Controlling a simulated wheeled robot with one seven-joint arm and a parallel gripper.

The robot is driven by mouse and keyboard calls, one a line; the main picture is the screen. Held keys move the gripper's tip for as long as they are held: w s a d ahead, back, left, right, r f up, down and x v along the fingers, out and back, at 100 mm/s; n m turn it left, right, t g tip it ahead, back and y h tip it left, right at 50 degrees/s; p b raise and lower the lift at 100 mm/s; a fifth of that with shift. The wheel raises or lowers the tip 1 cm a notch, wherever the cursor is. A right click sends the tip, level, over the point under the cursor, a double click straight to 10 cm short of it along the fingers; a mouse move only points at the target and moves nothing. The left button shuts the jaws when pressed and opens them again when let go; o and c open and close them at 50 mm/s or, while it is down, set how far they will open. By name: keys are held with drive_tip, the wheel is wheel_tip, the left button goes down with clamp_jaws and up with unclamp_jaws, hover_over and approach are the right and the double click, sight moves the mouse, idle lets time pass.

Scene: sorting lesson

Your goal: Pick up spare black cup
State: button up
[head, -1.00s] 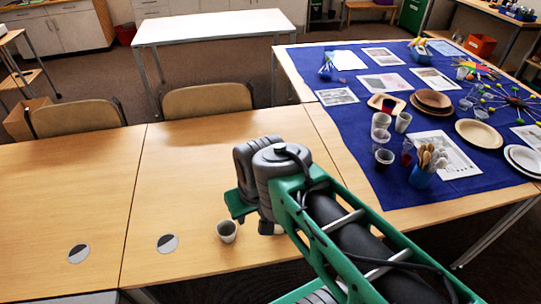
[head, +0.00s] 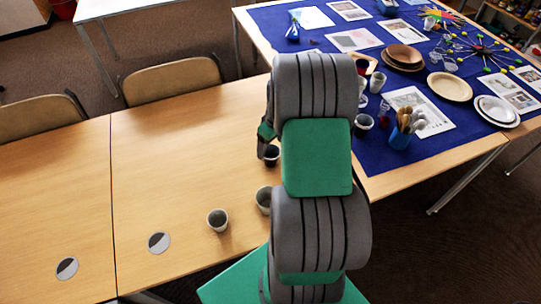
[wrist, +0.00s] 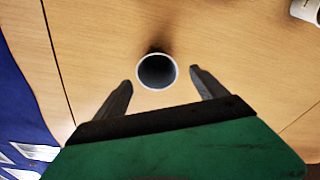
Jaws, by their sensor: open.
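A cup with a dark inside and pale rim (wrist: 156,71) stands upright on the wooden table in the wrist view. In the head view this dark cup (head: 271,156) is partly covered by my arm. My gripper (wrist: 161,80) is open and empty above the table. Its two fingers point toward the cup, one on each side, with visible gaps. I cannot tell how high the fingertips are above the rim. Another dark cup (head: 362,125) stands on the blue cloth, right of my arm.
A blue holder with wooden spoons (head: 400,138) and stacked plates (head: 450,87) sit on the blue cloth (head: 425,150). The left tabletop is mostly clear.

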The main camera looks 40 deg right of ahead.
sight(271, 152)
drive_tip(key=f, duration=0.3)
drive_tip(key=f+p, duration=0.1)
drive_tip(key=f, duration=0.1)
drive_tip(key=shift+w+d+f, duration=0.15)
drive_tip(key=shift+w+f, duration=0.05)
drive_tip(key=shift+w, duration=0.15)
drive_tip(key=shift+c, duration=0.2)
drive_tip(key=c, duration=1.3)
drive_tip(key=shift+r, duration=0.15)
